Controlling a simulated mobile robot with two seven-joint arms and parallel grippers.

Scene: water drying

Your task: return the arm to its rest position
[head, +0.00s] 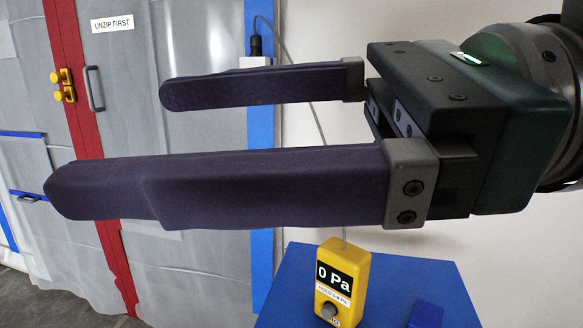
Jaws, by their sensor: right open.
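My right gripper (120,140) fills the upper middle of the head view, very close to the camera. Its arm comes in from the right edge. The two long dark fingers point left and stand apart, with nothing between them. Through the gap I see the plastic sheet and a strip of blue tape behind. The gripper hides part of the wall and sheet. My left gripper is not in the view.
A plastic sheet wall (185,270) with a red zipper strip (118,265), yellow pulls (64,85) and an "UNZIP FIRST" label (113,24) stands behind. A yellow gauge reading "0 Pa" (343,285) stands on a blue surface (292,285), near a small blue object (425,315).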

